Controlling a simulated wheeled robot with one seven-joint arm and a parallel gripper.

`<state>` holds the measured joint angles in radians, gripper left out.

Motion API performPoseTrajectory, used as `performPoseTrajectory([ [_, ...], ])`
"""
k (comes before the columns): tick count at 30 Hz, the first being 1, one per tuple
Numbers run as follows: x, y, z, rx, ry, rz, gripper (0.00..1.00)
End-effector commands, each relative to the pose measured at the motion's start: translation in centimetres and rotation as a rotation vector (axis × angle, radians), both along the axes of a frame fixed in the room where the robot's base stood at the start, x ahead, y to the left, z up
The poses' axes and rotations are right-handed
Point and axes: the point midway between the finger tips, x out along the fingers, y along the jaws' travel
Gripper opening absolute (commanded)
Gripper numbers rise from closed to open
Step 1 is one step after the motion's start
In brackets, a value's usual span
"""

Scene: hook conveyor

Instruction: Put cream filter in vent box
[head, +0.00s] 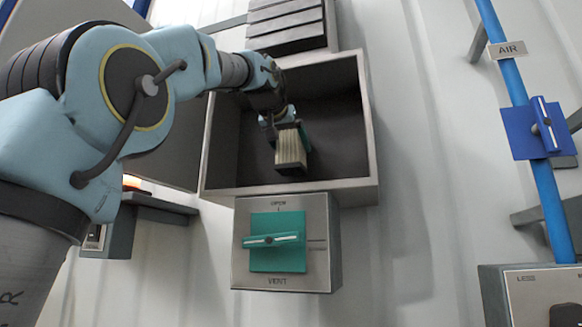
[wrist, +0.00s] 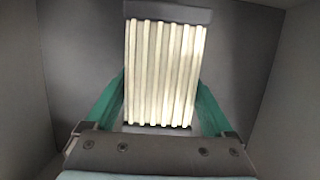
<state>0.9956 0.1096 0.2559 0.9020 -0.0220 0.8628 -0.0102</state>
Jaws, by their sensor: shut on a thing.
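The cream filter (head: 291,148) is a ribbed block held in front of the vent box (head: 215,165), within the outline of its opening in the head view. The vent box is an open metal box with a dark inside. My gripper (head: 285,125) is shut on the filter. In the wrist view the cream filter (wrist: 163,72) has upright pale ribs and dark end strips, and the green fingers of my gripper (wrist: 162,105) press on its two sides. The grey box walls surround it there. I cannot tell whether the filter touches the back of the box.
Below the box is a vent panel (head: 320,250) with a green handle (head: 277,240) lying level. A slatted grey unit (head: 285,25) sits above the box. A blue pipe (head: 548,190) with a blue valve and AIR sign runs at the right. A lit orange lamp (head: 131,182) is at the left.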

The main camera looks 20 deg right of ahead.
Motion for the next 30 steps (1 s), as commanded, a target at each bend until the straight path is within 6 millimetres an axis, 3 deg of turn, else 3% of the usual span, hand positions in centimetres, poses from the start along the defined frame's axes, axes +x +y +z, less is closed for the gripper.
performPoseTrajectory([
  [18, 0.0, 0.1, -4.9, 0.001, -0.001, 0.000, 0.23],
  [30, 0.0, 0.0, -5.5, 0.000, -0.001, 0.000, 0.23],
])
